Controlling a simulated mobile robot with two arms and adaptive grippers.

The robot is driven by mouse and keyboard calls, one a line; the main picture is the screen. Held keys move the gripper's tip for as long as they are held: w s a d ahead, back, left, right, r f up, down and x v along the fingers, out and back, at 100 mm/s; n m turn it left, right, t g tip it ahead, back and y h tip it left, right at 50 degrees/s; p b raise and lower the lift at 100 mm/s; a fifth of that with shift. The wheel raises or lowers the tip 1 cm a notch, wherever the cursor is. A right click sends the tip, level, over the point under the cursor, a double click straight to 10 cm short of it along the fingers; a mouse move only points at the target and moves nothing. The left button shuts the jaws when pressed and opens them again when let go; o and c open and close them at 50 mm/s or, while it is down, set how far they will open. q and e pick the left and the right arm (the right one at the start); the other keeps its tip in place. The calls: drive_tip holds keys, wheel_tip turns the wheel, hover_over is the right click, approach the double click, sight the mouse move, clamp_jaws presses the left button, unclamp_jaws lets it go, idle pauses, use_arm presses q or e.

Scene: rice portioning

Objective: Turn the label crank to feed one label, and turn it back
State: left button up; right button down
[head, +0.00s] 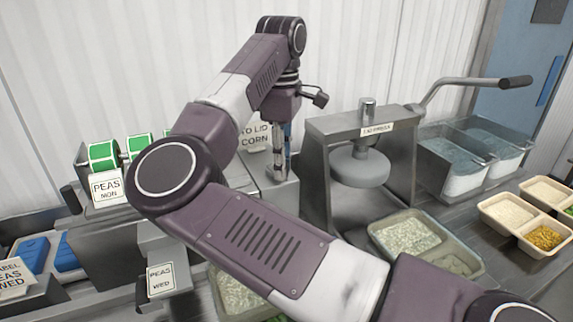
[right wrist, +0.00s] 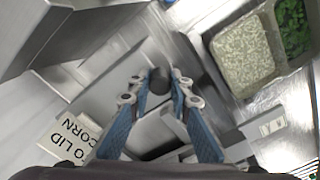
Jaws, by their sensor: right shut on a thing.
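My right gripper (head: 281,165) points down beside the white card reading "TO LID CORN" (head: 256,137). In the right wrist view its two blue fingers (right wrist: 160,92) are closed about a round dark knob (right wrist: 158,79), which looks like the crank's grip. The knob stands over grey metal parts. In the head view the fingers and my arm hide the knob, and the crank's arm cannot be made out. My left gripper is not in view.
Green label rolls (head: 104,155) stand at left behind a "PEAS" card (head: 107,188). A metal press (head: 322,160) with a long lever stands close right of the gripper. A tray of rice (head: 440,249) lies before it; water basins (head: 455,187) stand farther right.

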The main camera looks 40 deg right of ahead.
drive_tip(key=shift+w+a+r+m, duration=0.1)
drive_tip(key=shift+a+m, duration=0.15)
drive_tip(key=shift+m, duration=0.25)
drive_tip(key=c, duration=1.8)
unclamp_jaws()
drive_tip(key=shift+a, duration=0.1)
drive_tip(key=shift+o, duration=0.2)
wheel_tip(320, 180, up, 12)
